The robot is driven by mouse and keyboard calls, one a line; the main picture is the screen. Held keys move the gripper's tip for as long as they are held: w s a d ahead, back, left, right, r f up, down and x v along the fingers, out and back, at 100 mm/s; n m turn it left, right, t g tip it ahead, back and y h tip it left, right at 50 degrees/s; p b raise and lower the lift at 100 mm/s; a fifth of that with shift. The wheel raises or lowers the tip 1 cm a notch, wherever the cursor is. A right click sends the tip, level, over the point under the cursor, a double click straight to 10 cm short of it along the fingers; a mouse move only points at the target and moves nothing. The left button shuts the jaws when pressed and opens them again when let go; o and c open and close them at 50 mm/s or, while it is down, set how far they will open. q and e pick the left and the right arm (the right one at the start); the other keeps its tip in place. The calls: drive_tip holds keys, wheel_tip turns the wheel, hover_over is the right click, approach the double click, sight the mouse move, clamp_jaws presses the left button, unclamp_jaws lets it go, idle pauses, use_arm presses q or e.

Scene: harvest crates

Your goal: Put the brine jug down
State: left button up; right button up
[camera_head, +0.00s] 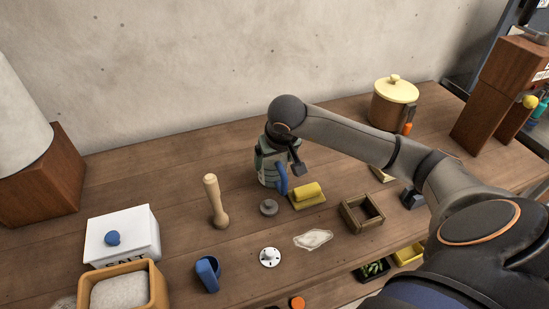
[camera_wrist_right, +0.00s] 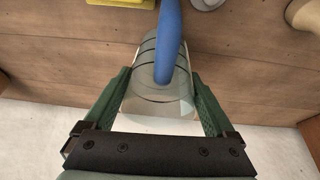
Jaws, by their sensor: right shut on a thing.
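The brine jug (camera_head: 267,174) is a clear, ribbed, greyish jug with a blue handle (camera_head: 282,180). It stands upright at the table's middle, behind the yellow block. Its base looks at or very near the tabletop; I cannot tell whether it touches. My right gripper (camera_head: 271,151) comes down on it from above and is shut on it. In the right wrist view the green fingers (camera_wrist_right: 160,88) sit on either side of the jug's body (camera_wrist_right: 152,98), with the blue handle (camera_wrist_right: 168,45) between them. Part of the jug is hidden by the gripper. My left gripper is not in view.
Close by on the wooden table (camera_head: 170,170) are a wooden pestle (camera_head: 216,202), a grey knobbed weight (camera_head: 269,207) and a yellow block on a board (camera_head: 307,194). A small wooden frame (camera_head: 362,213) and yellow-lidded pot (camera_head: 394,100) stand right. Table behind-left of the jug is clear.

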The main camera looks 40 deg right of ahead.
drive_tip(key=shift+f, duration=0.2)
drive_tip(key=o, duration=1.1)
